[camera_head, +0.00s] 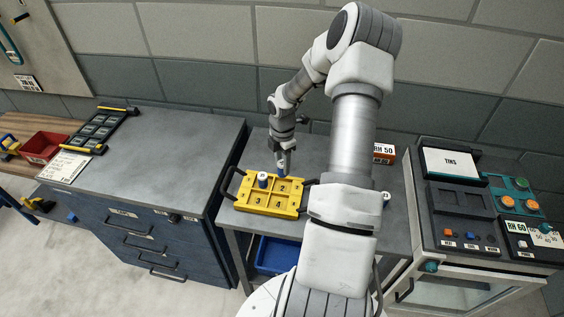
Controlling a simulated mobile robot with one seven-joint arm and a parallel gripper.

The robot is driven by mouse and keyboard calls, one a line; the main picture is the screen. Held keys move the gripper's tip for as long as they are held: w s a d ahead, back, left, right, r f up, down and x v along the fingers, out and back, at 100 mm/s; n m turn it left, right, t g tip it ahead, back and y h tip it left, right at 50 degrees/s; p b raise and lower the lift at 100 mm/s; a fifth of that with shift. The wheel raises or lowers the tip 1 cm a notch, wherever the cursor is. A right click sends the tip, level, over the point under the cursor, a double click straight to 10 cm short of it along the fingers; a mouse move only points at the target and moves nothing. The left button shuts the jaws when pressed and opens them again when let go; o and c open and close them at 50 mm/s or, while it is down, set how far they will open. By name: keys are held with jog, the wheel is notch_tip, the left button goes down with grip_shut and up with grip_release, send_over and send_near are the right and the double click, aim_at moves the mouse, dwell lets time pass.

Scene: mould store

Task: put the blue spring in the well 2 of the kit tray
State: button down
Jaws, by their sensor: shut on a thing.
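The yellow kit tray (270,210) lies on the grey bench, with dark handles on its left and right sides and numbered wells. My gripper (282,167) points down over the back right part of the tray, at the well marked 2 (285,188). It is shut on a small blue thing, the blue spring (281,173), which is mostly hidden by the fingers. I cannot tell whether the spring's lower end touches the tray. Wells 3 and 4 at the front look empty.
A blue bin (277,255) sits below. The dark cabinet (140,235) is at left, the control machine (470,215) at right.

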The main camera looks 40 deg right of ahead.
aim_at(282, 173)
jog(key=shift+f+b, duration=1.85)
jog(key=shift+f, duration=0.7)
jog(key=shift+f, duration=0.65)
jog(key=shift+c, duration=1.8)
grip_release()
jog(key=c, duration=0.4)
jog(key=shift+r, duration=0.3)
jog(key=shift+r+p, duration=0.3)
jog(key=shift+r, duration=0.05)
jog(key=shift+r, duration=0.2)
